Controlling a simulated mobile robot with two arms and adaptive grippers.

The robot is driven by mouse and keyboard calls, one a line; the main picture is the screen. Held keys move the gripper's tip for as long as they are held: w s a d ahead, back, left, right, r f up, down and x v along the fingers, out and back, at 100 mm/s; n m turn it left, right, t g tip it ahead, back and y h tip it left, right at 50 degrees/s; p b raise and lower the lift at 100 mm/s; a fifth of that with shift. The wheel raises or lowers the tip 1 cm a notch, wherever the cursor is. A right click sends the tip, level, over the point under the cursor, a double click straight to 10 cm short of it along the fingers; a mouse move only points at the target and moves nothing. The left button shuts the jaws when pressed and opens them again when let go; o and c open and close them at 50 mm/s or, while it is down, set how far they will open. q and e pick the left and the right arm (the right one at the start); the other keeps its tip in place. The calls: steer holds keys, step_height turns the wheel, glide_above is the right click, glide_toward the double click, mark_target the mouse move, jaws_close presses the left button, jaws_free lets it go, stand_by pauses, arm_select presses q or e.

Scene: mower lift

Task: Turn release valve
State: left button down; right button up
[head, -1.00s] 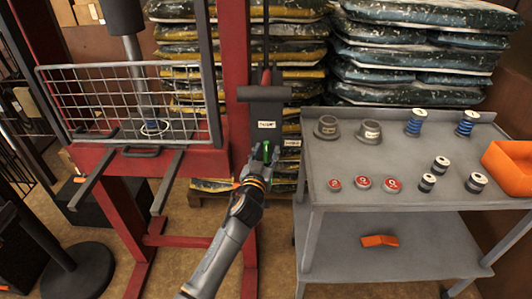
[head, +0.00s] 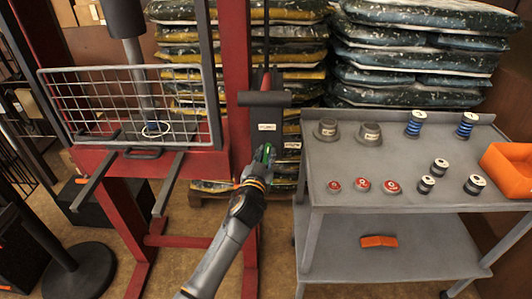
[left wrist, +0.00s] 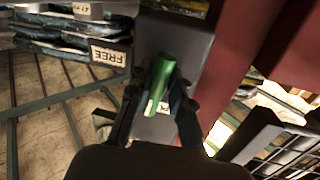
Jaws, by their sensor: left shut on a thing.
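The release valve has a green handle (head: 263,153) on the dark pump unit (head: 262,118), beside the red press frame. My left gripper (head: 259,160) reaches up to it from below and is shut on the green handle. In the left wrist view, the green handle (left wrist: 161,82) stands tilted between the two dark fingers (left wrist: 158,103), in front of the dark grey pump housing (left wrist: 180,38). Part of the valve behind the fingers is hidden. My right gripper is in neither view.
The red press frame (head: 238,60) with a wire guard (head: 130,105) stands left of the pump. A grey cart (head: 400,150) with spools, red-topped parts and an orange bin (head: 508,168) stands to the right. Stacked bags (head: 415,50) fill the back.

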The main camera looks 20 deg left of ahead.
arm_select(q)
steer(key=m+p, duration=0.2)
steer(key=m, duration=0.1)
steer(key=shift+r+g, duration=0.2)
steer(key=shift+g, duration=0.2)
steer(key=m+g+p, duration=0.1)
steer(key=m+p, duration=0.1)
steer(key=m, duration=0.2)
steer(key=shift+y+p, duration=0.3)
steer(key=shift+p, duration=0.1)
steer(key=m+y+p, duration=0.1)
steer(key=m, duration=0.3)
steer(key=shift+g+p, duration=0.3)
steer(key=shift+s+f+m+y+p, duration=0.1)
steer(key=shift+m+y+p, duration=0.35)
steer(key=shift+m, duration=1.05)
steer(key=c, duration=1.2)
jaws_free()
